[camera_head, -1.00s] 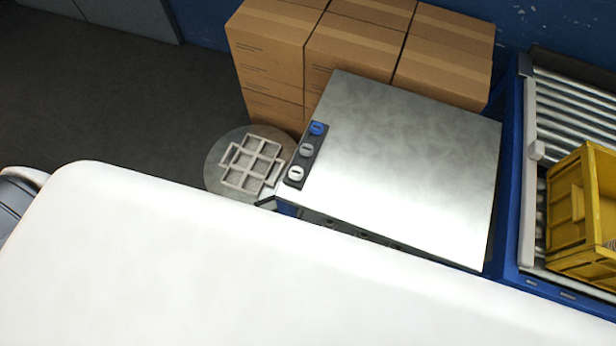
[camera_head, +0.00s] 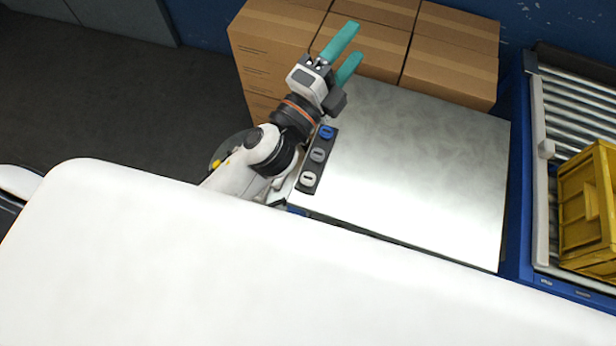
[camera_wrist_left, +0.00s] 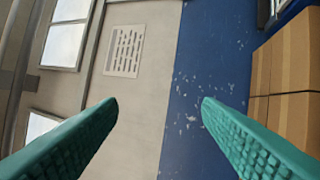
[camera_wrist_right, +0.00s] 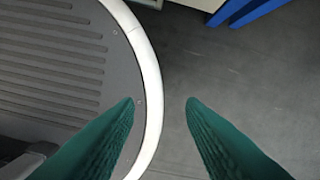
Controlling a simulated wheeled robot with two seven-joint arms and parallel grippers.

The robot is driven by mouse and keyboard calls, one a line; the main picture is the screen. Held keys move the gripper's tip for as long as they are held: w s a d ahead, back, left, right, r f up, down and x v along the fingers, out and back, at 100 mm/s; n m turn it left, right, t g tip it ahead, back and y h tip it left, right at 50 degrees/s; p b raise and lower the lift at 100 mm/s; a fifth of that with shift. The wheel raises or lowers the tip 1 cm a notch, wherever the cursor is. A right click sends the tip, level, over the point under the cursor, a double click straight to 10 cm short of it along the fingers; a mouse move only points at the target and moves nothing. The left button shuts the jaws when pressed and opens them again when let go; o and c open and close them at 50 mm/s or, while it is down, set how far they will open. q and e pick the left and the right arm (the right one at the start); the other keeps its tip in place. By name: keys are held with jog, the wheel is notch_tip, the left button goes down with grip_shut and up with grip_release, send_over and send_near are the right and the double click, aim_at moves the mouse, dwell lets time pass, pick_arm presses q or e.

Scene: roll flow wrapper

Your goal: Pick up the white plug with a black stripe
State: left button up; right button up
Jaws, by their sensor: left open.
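The white plug with a black stripe (camera_head: 308,178) sits at the near end of a dark strip (camera_head: 313,168) on the left edge of a metal-topped cabinet. A grey plug (camera_head: 317,155) and a blue plug (camera_head: 327,132) sit farther along the strip. My left gripper (camera_head: 357,41) is open and empty, raised beyond the strip with its fingers towards the boxes. No plug shows in either wrist view.
The metal cabinet top (camera_head: 420,170) is otherwise bare. Stacked cardboard boxes (camera_head: 455,55) stand behind it. A yellow crate (camera_head: 585,215) rests on a roller conveyor (camera_head: 575,110) at the right. A round disc (camera_head: 222,150) left of the cabinet is mostly hidden by my left arm.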

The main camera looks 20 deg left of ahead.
pick_arm(q)
jog(key=s+d+r+m+g+h, duration=0.2)
jog(key=s+d+m+g+h, duration=0.3)
jog(key=d+m+g+h, duration=0.95)
jog(key=s+f+m+y, duration=0.2)
jog(key=s+f+m, duration=0.1)
jog(key=m, duration=0.9)
jog(key=m+g+y, duration=0.6)
jog(key=m+y, duration=1)
jog(key=y, duration=0.4)
send_over(308, 178)
jog(key=shift+n+t, duration=0.25)
jog(key=f, duration=1.9)
jog(key=f+p, duration=0.1)
jog(key=f, duration=0.9)
jog(key=shift+w+d, duration=0.25)
jog(key=shift+w, duration=0.05)
jog(key=f, duration=0.3)
jog(key=f+p, duration=0.1)
jog(key=f, duration=0.1)
jog(key=shift+s+a+f, duration=0.25)
jog(key=shift+s, duration=0.05)
jog(key=shift+f, duration=0.35)
pick_arm(e)
jog(key=shift+w+a+r, duration=0.1)
jog(key=shift+a+r, duration=0.1)
jog(key=shift+r, duration=0.8)
pick_arm(q)
jog(key=shift+c, duration=0.2)
